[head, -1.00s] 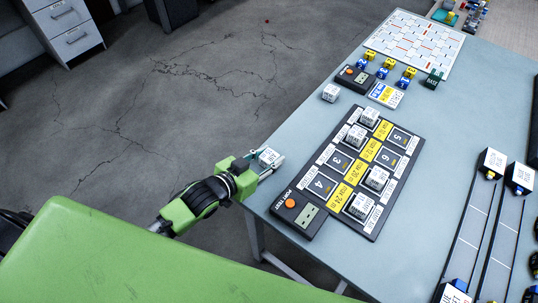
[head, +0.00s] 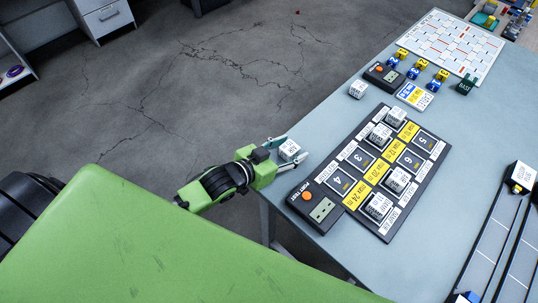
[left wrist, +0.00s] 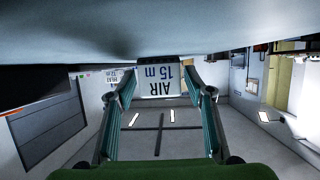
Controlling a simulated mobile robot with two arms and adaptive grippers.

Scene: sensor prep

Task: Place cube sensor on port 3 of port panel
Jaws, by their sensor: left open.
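A white cube sensor (head: 289,149) lies between the fingers of my left gripper (head: 288,152) at the table's left edge. In the left wrist view, this cube (left wrist: 157,79) shows upside-down print "AIR 15 m". The fingers stand open on either side of it; contact with the table is unclear. The black port panel (head: 323,211) lies on the table to the right of the gripper. Port 3 (head: 357,157) is empty, as are port 4 (head: 340,182), port 5 (head: 425,143) and port 6 (head: 409,160). My right gripper is out of view.
White cubes fill the panel's other ports, one (head: 378,207) near its front. Another loose white cube (head: 357,89) stands on the table (head: 330,105) behind the panel. Small blue and yellow blocks (head: 414,72) and a white chart (head: 440,45) lie farther back. Dark rails run at right.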

